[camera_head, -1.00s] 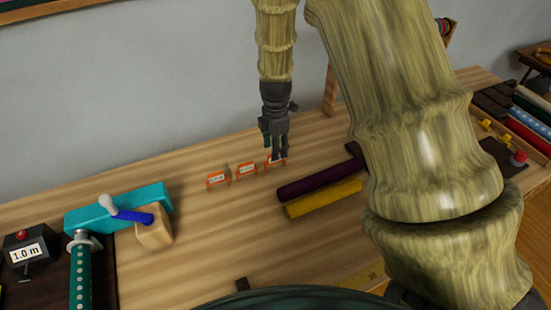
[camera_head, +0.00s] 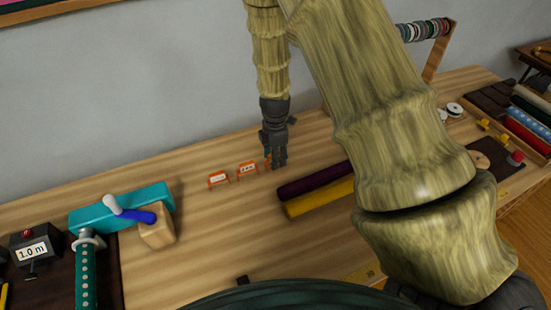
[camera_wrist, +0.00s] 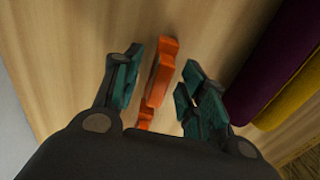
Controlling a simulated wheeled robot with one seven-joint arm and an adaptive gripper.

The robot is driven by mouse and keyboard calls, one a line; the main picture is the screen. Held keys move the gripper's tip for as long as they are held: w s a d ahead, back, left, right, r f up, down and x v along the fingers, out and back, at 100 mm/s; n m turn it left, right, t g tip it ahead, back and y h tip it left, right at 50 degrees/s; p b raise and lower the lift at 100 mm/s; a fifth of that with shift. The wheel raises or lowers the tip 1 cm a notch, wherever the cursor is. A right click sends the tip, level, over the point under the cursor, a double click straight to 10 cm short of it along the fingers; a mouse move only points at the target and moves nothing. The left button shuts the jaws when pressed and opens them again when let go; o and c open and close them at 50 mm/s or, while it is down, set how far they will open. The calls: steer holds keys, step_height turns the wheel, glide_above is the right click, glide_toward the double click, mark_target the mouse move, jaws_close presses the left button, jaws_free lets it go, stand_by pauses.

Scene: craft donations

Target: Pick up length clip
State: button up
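Orange clips with white labels stand in a row on the wooden table: a left clip (camera_head: 218,179), a middle clip (camera_head: 248,169) and a right one mostly hidden behind my gripper (camera_head: 275,161). The label text is too small to read. In the wrist view, my gripper (camera_wrist: 165,77) is open. One orange clip (camera_wrist: 158,76) lies between its teal-padded fingers, with a visible gap on either side. Part of another orange clip (camera_wrist: 144,119) shows nearer the palm.
Purple (camera_head: 312,180) and yellow (camera_head: 320,197) rolls lie just right of my gripper. A teal block (camera_head: 112,214), a wooden block (camera_head: 157,230) and a black box marked 1.0 m (camera_head: 33,250) are at left.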

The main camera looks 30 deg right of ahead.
steer(key=c, duration=0.6)
steer(key=shift+r, duration=0.15)
steer(key=shift+r+b, duration=1.2)
steer(key=shift+r, duration=3.7)
